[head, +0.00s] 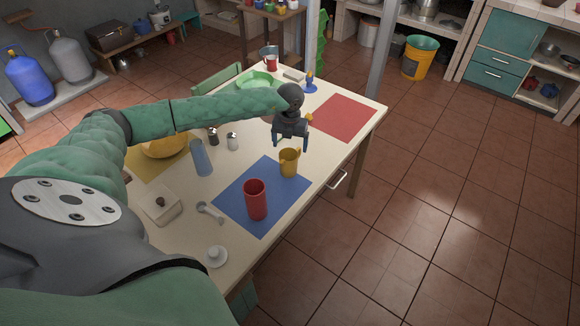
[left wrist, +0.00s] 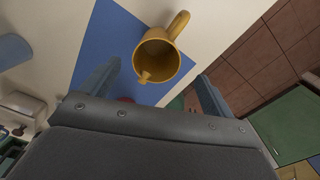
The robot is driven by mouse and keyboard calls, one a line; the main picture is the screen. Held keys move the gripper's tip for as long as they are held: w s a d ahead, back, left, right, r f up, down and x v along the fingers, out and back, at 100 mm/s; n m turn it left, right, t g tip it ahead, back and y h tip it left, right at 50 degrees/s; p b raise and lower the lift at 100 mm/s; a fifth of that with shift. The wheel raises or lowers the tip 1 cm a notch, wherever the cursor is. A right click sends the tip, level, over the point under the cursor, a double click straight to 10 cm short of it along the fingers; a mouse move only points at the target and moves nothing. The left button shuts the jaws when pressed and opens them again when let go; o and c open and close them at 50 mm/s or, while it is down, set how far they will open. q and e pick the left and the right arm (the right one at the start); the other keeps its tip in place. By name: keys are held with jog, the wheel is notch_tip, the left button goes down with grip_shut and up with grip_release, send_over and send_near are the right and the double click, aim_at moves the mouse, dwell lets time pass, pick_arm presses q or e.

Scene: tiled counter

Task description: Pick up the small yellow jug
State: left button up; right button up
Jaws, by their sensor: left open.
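The small yellow jug (head: 289,163) stands upright on the edge of the blue mat (head: 236,204) on the table. In the left wrist view I look into the jug's open mouth (left wrist: 157,56), with its handle toward the upper right and its spout toward the lower left. My left gripper (head: 291,143) is open, pointing down, above and slightly behind the jug in the head view. In the left wrist view the jug lies just beyond and between the open fingers (left wrist: 158,72), with nothing held. My right gripper is out of view.
A red cup (head: 256,200) stands on the blue mat near the jug. A blue cup (head: 201,158), two shakers (head: 232,141) and a yellow bowl (head: 165,147) stand to the left. A red mat (head: 344,117) lies behind right. The table's right edge is close to the jug.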

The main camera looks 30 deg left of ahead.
aim_at(289, 160)
pick_arm(q)
notch_tip(289, 160, down, 3)
jog(key=shift+r+b, duration=0.1)
jog(key=shift+b, duration=0.35)
jog(key=shift+f+p, duration=0.45)
jog(key=shift+f, duration=0.5)
jog(key=f+p, duration=0.2)
jog(key=f, duration=0.1)
jog(key=f+p, duration=0.1)
jog(key=shift+w+a+f, duration=0.25)
jog(key=shift+a+f, duration=0.1)
jog(key=shift+f, duration=0.3)
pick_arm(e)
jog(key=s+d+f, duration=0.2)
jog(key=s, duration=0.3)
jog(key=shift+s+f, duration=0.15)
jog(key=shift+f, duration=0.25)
pick_arm(q)
jog(key=c, duration=1.1)
